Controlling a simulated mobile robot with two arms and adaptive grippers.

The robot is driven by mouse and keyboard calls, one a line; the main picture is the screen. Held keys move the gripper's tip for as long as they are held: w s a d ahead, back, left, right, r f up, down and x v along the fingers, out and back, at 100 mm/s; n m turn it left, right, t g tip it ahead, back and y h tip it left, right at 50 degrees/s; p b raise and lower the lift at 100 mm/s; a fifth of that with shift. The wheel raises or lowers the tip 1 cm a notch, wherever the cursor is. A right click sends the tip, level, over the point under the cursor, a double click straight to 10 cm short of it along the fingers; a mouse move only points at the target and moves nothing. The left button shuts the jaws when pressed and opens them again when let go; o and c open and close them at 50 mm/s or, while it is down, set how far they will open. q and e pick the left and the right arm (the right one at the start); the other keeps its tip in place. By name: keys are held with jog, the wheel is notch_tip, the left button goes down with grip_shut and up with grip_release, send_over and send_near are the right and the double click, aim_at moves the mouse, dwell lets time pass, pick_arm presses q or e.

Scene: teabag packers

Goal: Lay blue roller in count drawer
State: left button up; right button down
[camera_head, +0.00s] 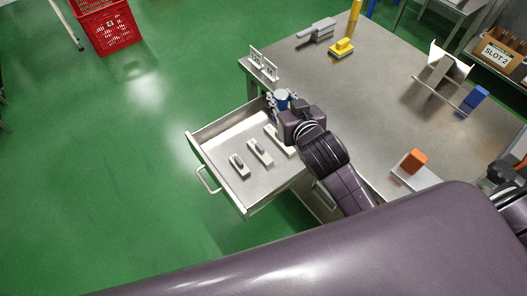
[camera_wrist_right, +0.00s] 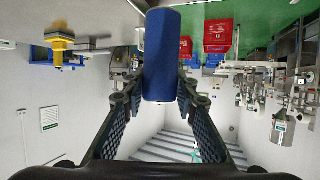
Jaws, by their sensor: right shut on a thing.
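The blue roller (camera_wrist_right: 160,55) is a plain blue cylinder. In the right wrist view it stands lengthwise between the two fingertips of my right gripper (camera_wrist_right: 160,92), which is shut on it. The metal drawer is pulled open. Whether the roller touches the drawer, I cannot tell. My left gripper is not in view.
Several small metal holders (camera_head: 238,165) lie in the drawer, with bare floor around them. The steel table (camera_head: 375,110) bears a white rack (camera_head: 263,63), a yellow-handled tool (camera_head: 341,48), a grey tool (camera_head: 318,32), a blue block (camera_head: 476,96) and an orange block (camera_head: 413,161). A red crate (camera_head: 105,25) stands farther off.

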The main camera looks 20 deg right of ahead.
jog(key=shift+w+a, duration=0.1)
jog(key=shift+a, duration=0.05)
notch_tip(320, 180, down, 20)
jog(key=shift+r+b, duration=0.25)
jog(key=shift+b, duration=1)
jog(key=c, duration=1.5)
grip_release()
jog(key=shift+c, duration=0.2)
jog(key=v, duration=1.2)
jog(key=shift+b, duration=0.35)
